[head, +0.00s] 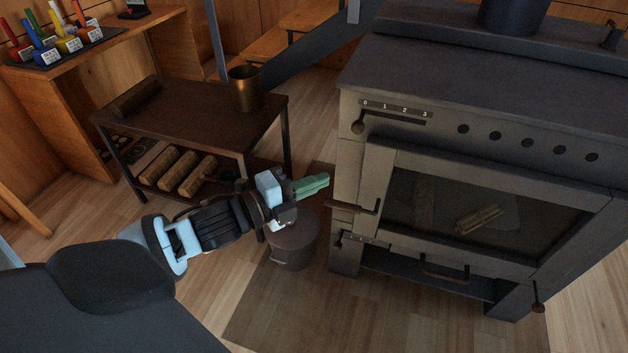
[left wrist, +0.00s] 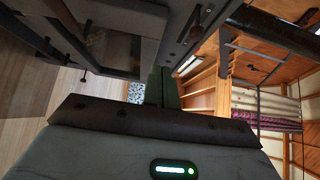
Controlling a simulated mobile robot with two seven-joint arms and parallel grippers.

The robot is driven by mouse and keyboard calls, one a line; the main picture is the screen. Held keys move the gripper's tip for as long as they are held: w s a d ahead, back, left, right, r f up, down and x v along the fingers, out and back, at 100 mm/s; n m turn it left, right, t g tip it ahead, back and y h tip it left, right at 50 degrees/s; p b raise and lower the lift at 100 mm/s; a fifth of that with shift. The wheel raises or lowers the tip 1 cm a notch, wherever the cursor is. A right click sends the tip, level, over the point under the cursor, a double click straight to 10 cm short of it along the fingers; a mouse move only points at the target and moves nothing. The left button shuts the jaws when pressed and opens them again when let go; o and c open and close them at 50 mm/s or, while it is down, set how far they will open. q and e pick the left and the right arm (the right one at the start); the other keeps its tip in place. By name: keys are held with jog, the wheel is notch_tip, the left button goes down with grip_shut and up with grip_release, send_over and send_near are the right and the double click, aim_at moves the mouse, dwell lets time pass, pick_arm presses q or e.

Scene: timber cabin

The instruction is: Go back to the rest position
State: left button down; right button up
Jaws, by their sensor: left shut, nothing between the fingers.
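My left gripper (head: 314,184) is shut and empty. It reaches in from the left, in front of the stove's left side, and its green fingers point toward the stove door handle with a visible gap in the picture. In the left wrist view the closed fingers (left wrist: 163,88) point ahead beside the dark stove body. My right gripper is not in view.
A large stove (head: 480,120) stands at the right, its glass door (head: 430,205) closed with pieces of wood behind it. The door handle (head: 352,207) sticks out on the left. A lidded bucket (head: 293,243) stands on the floor below my gripper. A dark table (head: 190,105) holds a metal cup (head: 245,90).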

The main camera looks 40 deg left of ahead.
pick_arm(q)
jog(key=shift+f, duration=0.1)
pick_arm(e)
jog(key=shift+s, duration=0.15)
